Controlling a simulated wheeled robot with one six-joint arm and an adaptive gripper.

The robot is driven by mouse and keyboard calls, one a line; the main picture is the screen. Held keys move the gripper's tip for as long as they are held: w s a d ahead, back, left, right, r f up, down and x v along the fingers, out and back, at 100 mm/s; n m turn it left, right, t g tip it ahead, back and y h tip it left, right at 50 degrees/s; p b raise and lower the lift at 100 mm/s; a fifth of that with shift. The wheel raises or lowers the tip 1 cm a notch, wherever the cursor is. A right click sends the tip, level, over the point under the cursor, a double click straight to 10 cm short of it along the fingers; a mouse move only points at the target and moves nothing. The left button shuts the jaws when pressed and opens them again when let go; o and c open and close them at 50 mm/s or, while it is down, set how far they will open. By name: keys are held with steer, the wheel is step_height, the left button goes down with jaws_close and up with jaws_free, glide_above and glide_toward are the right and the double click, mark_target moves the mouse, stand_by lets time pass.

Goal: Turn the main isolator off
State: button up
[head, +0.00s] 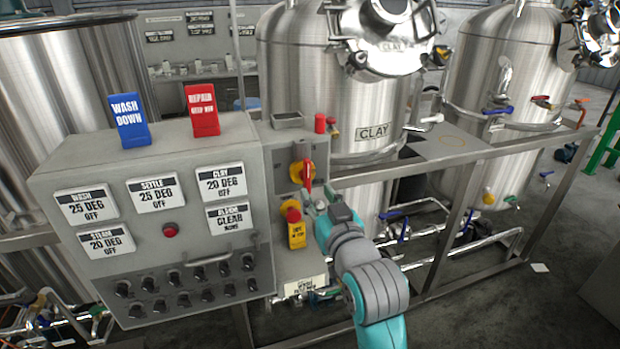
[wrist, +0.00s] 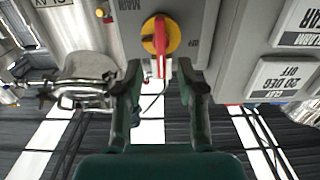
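The main isolator (head: 303,172) is a red rotary handle on a yellow round plate, on a grey box right of the control panel. It also shows in the wrist view (wrist: 161,36), where "MAIN" lettering is upside down beside it. Its red handle points down in that view, toward my gripper. My gripper (wrist: 160,68) is open, with one finger on each side of the handle's end. A gap shows between the handle and both fingers. In the head view my gripper (head: 314,198) is just below the isolator, partly hidden by my wrist.
A red and yellow knob (head: 291,212) with a yellow tag (head: 297,235) sits close below left. A red button (head: 320,123) is above. The panel (head: 155,180) carries knobs and labels. A steel rail (head: 400,178) and clay tank (head: 375,120) stand right.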

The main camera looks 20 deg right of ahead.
mark_target(309, 181)
steer(key=w, duration=0.7)
steer(key=shift+w, duration=0.1)
jaws_close()
